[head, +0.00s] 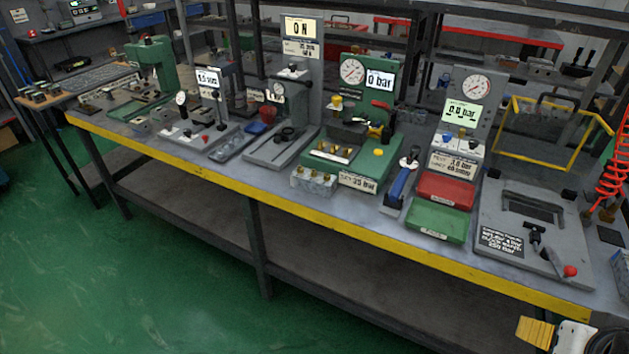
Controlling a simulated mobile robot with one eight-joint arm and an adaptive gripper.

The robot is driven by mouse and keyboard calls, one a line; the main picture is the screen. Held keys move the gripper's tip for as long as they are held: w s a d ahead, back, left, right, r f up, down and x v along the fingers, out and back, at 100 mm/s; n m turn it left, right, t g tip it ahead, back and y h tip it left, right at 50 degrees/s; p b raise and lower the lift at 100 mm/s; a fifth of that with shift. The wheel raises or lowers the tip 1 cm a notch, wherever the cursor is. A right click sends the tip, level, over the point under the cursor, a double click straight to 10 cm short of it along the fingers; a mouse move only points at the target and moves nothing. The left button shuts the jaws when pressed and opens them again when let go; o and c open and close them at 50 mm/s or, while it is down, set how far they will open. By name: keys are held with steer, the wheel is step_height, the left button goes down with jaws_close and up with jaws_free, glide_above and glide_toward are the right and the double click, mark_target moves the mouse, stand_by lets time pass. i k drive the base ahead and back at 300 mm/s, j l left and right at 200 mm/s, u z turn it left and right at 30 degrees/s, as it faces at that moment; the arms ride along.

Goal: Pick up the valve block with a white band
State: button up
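A grey metal block (314,180) with brass fittings on top sits at the bench's front edge, left of the "25 bar" label. I cannot make out a white band on it. What looks like my gripper (537,332) shows at the lower right corner as a yellow ribbed piece beside a white and black part. It is cut off by the frame edge and well apart from these blocks. Its opening is not visible.
The long grey bench (400,215) has a yellow front edge. A green test rig (355,152), a red tray (446,189), a green tray (437,222) and a grey plate with a red-knobbed lever (570,270) crowd it. The green floor (130,270) in front is clear.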

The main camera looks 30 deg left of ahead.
mark_target(313, 181)
steer(key=u, duration=1.3)
steer(key=i+j, duration=0.15)
steer(key=i, duration=0.3)
steer(key=i+j+z, duration=0.1)
steer(key=i, duration=0.3)
